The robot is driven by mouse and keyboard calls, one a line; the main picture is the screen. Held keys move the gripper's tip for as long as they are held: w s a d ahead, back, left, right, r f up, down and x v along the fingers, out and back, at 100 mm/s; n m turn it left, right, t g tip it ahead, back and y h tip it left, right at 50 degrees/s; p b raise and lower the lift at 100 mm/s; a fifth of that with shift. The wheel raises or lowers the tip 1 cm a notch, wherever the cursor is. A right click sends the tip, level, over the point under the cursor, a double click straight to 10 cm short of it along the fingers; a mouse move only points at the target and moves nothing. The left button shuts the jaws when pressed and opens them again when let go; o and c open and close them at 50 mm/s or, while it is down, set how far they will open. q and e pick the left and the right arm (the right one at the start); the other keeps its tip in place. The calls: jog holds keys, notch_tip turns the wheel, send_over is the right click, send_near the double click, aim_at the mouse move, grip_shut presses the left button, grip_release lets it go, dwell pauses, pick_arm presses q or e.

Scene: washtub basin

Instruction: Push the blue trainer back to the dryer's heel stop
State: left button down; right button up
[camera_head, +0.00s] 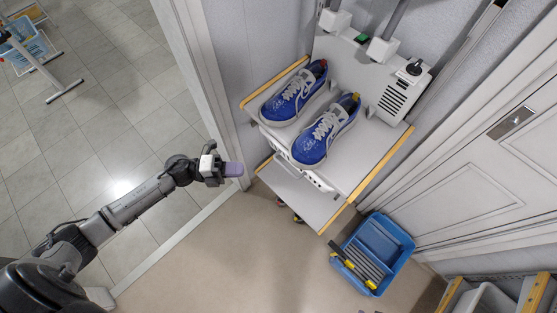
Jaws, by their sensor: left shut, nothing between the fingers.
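Two blue trainers with white laces and pale soles stand side by side on the white shelf (362,164) of the dryer (402,95). The left blue trainer (291,97) has a red heel tab and the right blue trainer (322,135) a yellow one. Their heels point up and right, toward the dryer's back panel, and their toes point down and left. I cannot make out the heel stop clearly. My left gripper (234,170) is shut and empty, in front of and left of the shelf, apart from both trainers. My right gripper is not in view.
A blue washtub basin (405,243) with a ribbed board and yellow-black handled tools stands on the floor at lower right. A door frame (205,95) edges the space left of the shelf. Yellow strips (384,166) line the shelf sides. Beige floor below is mostly clear.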

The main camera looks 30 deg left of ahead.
pick_arm(q)
jog(key=w+a+p+x, duration=0.1)
jog(key=x, duration=1.2)
jog(key=shift+w+m+g+p, duration=0.2)
jog(key=shift+m+g+p, duration=0.1)
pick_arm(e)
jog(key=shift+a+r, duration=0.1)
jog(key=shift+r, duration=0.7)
pick_arm(q)
jog(key=shift+r, duration=0.15)
